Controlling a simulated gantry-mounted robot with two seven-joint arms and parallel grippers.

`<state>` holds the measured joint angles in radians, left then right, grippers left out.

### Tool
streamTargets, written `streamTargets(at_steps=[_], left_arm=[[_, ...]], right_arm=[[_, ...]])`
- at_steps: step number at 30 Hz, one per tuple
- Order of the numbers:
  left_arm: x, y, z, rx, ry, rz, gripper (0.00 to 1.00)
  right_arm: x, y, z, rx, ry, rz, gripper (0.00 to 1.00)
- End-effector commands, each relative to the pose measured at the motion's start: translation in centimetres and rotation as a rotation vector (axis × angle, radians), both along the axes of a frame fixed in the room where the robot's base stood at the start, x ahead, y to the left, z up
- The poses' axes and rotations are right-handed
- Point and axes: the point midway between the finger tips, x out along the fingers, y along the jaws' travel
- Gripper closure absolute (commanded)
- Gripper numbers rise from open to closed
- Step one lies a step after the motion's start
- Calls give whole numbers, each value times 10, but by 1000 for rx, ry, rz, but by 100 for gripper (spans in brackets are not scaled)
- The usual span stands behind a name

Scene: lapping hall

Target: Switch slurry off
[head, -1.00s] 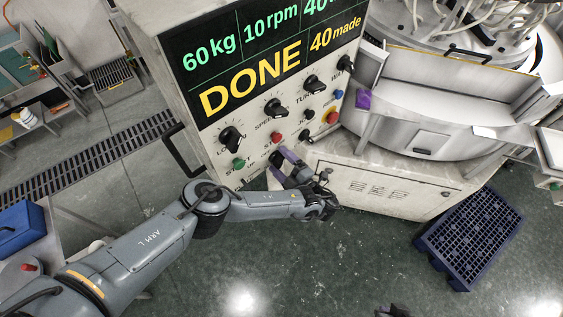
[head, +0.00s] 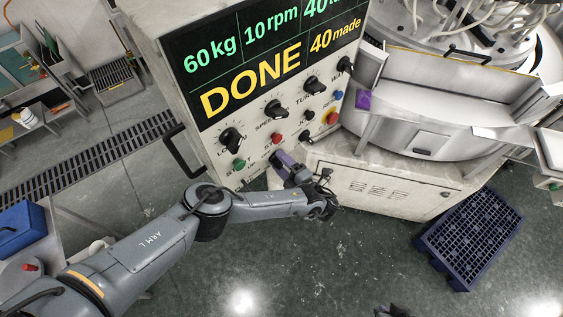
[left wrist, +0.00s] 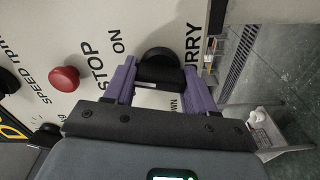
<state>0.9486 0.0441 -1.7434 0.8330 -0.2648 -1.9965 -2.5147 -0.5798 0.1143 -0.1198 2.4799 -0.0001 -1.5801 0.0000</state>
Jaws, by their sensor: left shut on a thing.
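The slurry switch is a black knob (left wrist: 160,66) on the pale control panel (left wrist: 115,20), beside partly covered lettering ending in "URRY". "ON" is printed to its left in the left wrist view. My left gripper (head: 279,160) is at the lower part of the panel. In the left wrist view its two purple fingers (left wrist: 160,78) stand on either side of the knob and are shut on it. In the head view the gripper hides the knob. Which way the knob points is unclear. A small dark part at the head view's bottom edge may be my right gripper (head: 390,311).
A red button (left wrist: 65,79) by "STOP" is close to the left gripper. A green button (head: 238,163) and several black knobs are also on the panel. The display (head: 262,65) reads "DONE". A blue pallet (head: 474,235) lies on the floor at right.

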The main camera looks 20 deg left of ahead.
Motion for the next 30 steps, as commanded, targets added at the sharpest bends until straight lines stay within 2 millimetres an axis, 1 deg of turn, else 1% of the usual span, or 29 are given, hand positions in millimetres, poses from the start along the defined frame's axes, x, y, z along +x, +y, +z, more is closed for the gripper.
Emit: streamTargets(at_steps=[18,24,30], left_arm=[[0,0,-1,-253,-497,1,75],[0,0,-1,-309,-610,1,75],[0,0,-1,-344,-678,1,75]], right_arm=[[0,-2,0,-9,0,7,100],[0,-2,-1,-10,0,7,100],[0,-2,-1,-9,0,6,100]])
